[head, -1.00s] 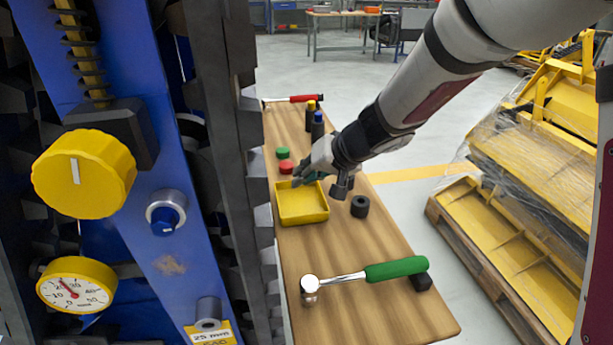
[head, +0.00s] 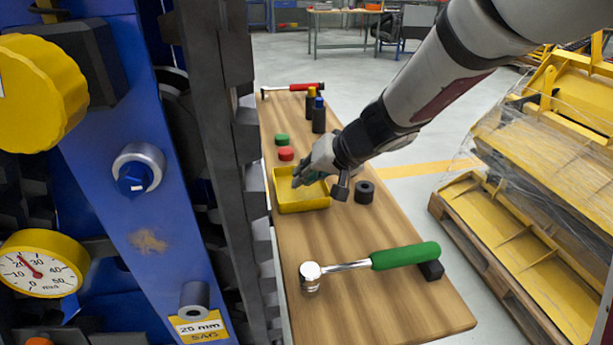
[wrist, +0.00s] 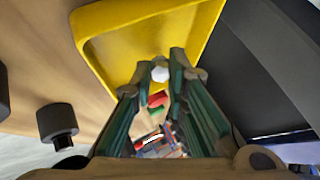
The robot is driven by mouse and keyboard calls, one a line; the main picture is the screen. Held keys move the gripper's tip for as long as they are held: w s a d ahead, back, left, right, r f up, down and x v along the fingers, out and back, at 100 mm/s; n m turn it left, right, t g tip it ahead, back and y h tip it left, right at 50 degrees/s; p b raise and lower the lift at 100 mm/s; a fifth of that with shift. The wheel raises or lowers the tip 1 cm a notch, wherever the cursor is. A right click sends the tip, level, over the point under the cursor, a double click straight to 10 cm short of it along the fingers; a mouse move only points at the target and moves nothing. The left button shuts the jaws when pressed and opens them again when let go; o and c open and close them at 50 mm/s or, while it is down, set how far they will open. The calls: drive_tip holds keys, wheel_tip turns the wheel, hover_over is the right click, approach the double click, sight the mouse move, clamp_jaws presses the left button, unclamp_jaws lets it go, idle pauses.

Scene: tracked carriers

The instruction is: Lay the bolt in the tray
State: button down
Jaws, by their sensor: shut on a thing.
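The yellow tray (head: 303,206) lies on the wooden bench, and its inside fills the upper part of the wrist view (wrist: 112,48). My gripper (head: 301,178) reaches over the tray from the right, its fingertips within the tray's outline. In the wrist view my gripper's green-lined fingers (wrist: 161,76) are closed around a pale, six-sided bolt head (wrist: 160,73). The rest of the bolt is hidden. In the head view the fingers hide the bolt. I cannot tell whether it touches the tray floor.
A dark socket-like piece (head: 341,188) and black ring (head: 365,192) stand right of the tray. Red (head: 286,154) and green caps (head: 282,140) and two dark bottles (head: 318,118) are behind it. A green-handled ratchet (head: 404,256) lies in front. A blue machine frame (head: 130,235) borders the left.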

drive_tip(key=c, duration=1.5)
unclamp_jaws()
drive_tip(key=v, duration=1.2)
drive_tip(key=s+d+m+g+h, duration=0.1)
drive_tip(key=s+d+h, duration=0.1)
drive_tip(key=s+d, duration=0.65)
drive_tip(key=s+d+g+h, duration=0.2)
drive_tip(key=s+d+h, duration=0.1)
drive_tip(key=s, duration=1.1)
drive_tip(key=s+d+m+g+h, duration=0.1)
drive_tip(key=s+d+h, duration=0.1)
drive_tip(key=s+d, duration=0.65)
drive_tip(key=a+r+t+p, duration=0.1)
drive_tip(key=r+p, duration=0.6)
drive_tip(key=s+a+r+t+p, duration=0.1)
drive_tip(key=r+p, duration=0.6)
drive_tip(key=s+r+t+p, duration=0.1)
drive_tip(key=r+p, duration=0.6)
drive_tip(key=shift+a, duration=0.4)
